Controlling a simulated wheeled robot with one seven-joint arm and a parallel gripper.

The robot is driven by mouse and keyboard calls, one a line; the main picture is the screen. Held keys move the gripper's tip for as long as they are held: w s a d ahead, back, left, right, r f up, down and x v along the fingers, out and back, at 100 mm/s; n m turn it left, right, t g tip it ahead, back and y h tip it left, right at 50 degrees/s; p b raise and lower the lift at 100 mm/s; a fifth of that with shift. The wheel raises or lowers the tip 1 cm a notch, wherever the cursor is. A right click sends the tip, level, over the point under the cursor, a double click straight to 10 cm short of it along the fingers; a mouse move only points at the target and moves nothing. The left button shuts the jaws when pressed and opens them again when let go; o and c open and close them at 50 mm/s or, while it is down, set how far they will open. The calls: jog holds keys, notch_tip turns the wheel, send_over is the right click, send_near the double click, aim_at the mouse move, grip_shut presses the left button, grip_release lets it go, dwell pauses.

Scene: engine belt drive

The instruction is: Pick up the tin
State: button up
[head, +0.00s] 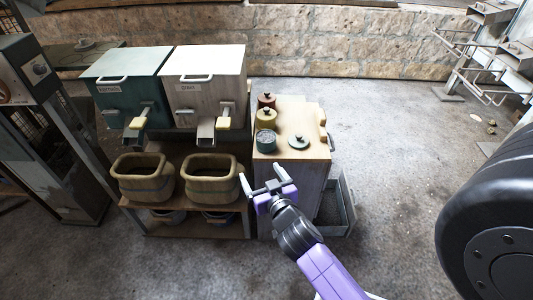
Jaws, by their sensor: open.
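A small teal tin (266,141) stands upright on the wooden cabinet top, near its front left corner. It is open and shows dark grey contents. A dark round lid with a knob (299,142) lies to its right, apart from it. My gripper (261,175) is open and empty. It appears below the tin in the picture, by the cabinet's front, with its fingers pointing toward the tin and not touching it. How high it is relative to the cabinet top is hard to tell.
A yellow lidded jar (266,118) stands right behind the tin, and a red-brown lidded jar (266,101) behind that. The cabinet top (296,118) is otherwise mostly bare. Left are two hoppers with spouts (205,92) above two tubs (210,180). Open floor (400,180) lies right.

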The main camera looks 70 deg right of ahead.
aim_at(268, 148)
jog(key=d, duration=0.3)
jog(key=w+d+m+g+h, duration=0.1)
jog(key=d, duration=0.2)
jog(key=d+m+g+h+b, duration=0.1)
jog(key=d, duration=0.3)
jog(key=shift+w+f, duration=0.2)
jog(key=shift+w, duration=0.2)
jog(key=x, duration=0.5)
jog(key=shift+w+d, duration=0.2)
jog(key=shift+d, duration=0.15)
jog(key=shift+r, duration=0.1)
jog(key=c, duration=1.7)
